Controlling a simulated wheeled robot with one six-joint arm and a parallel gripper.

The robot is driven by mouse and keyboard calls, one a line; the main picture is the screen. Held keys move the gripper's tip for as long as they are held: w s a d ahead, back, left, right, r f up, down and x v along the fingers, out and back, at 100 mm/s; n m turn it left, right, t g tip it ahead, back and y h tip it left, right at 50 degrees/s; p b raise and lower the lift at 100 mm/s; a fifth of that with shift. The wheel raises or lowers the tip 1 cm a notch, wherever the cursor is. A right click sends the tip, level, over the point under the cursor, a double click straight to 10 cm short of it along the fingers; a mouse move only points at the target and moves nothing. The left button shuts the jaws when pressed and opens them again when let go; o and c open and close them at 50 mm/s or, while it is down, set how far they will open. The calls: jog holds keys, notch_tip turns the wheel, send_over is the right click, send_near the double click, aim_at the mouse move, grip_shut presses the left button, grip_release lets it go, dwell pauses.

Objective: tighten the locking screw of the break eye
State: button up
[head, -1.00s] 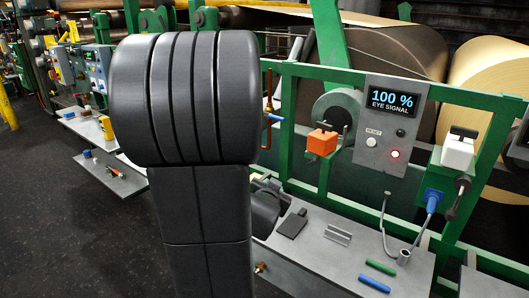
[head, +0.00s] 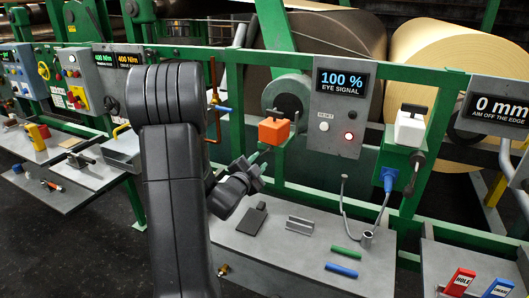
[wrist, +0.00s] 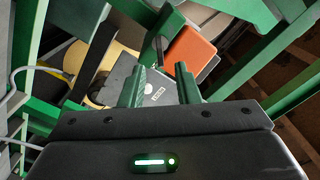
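The orange block (head: 274,130) with a dark knob on top sits on the green frame, left of the grey eye signal panel (head: 341,110), which reads 100 % and has a lit red lamp. A white block (head: 409,130) with a dark handle sits on a green bracket to the right, with a black-knobbed lever (head: 414,170) beside it. I cannot tell which part is the locking screw. My gripper (head: 260,156) is just below and left of the orange block. In the wrist view its green fingers (wrist: 160,82) are apart with nothing seen held, and the orange block (wrist: 191,52) is beyond them.
The grey shelf (head: 265,255) below holds a dark tag (head: 252,218), a grey bracket (head: 300,224), a green stick (head: 346,252) and a blue stick (head: 341,270). Green rails (head: 240,105) surround the work area.

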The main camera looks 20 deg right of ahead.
aim_at(266, 153)
jog(key=p+x, duration=0.1)
jog(key=x, duration=0.4)
jog(key=shift+w+d, duration=0.25)
grip_shut()
